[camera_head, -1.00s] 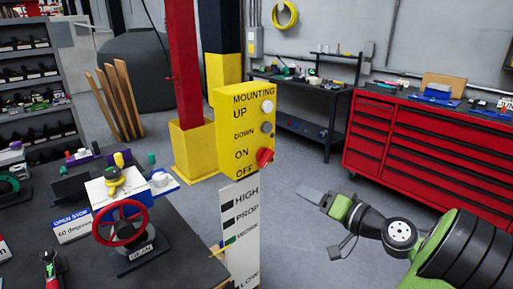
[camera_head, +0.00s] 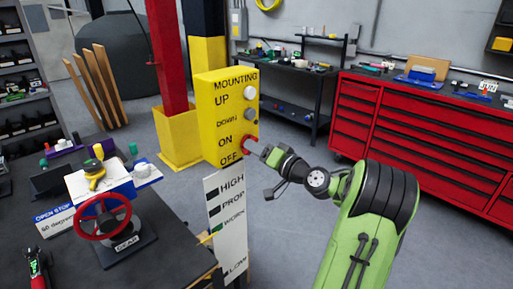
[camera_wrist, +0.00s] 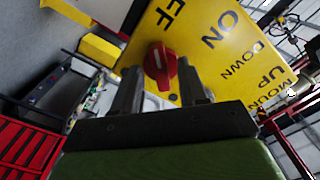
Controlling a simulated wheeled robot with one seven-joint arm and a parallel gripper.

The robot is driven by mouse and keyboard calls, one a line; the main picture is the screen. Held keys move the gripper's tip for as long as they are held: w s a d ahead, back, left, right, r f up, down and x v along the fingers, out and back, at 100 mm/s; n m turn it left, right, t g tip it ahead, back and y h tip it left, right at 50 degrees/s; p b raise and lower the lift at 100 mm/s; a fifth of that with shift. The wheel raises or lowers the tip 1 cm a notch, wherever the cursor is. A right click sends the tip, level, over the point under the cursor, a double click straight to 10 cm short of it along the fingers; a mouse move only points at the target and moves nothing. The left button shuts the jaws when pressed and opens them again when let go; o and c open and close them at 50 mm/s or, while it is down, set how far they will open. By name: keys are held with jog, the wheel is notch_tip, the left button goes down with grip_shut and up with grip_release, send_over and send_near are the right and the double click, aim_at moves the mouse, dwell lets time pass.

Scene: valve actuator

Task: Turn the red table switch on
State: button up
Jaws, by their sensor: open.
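The red switch (camera_head: 250,144) is a knob on the lower front of the yellow control box (camera_head: 213,120), beside the ON and OFF labels. In the wrist view the red switch (camera_wrist: 161,67) shows between and just beyond my two fingertips. My gripper (camera_head: 257,147) is open at the box, its fingers pointing at the knob. In the wrist view my gripper (camera_wrist: 160,85) has one finger to each side of the knob. I cannot tell whether either finger touches it.
The box also bears a white button (camera_head: 250,92) and a grey button (camera_head: 250,115) above the switch. A white label board (camera_head: 226,215) stands below it. A table with a red handwheel (camera_head: 103,216) is at left. A red tool cabinet (camera_head: 420,130) stands behind at right.

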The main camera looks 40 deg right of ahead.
jog(key=shift+w, duration=0.15)
grip_shut()
jog(key=shift+m+p, duration=0.3)
jog(key=shift+m, duration=0.1)
jog(key=shift+r+m+p, duration=0.2)
jog(key=shift+m+p, duration=3.45)
jog(key=shift+m, duration=0.4)
jog(key=shift+r+m+p, duration=0.15)
jog(key=shift+m+p, duration=3.45)
jog(key=shift+m, duration=0.45)
jog(key=shift+f, duration=0.1)
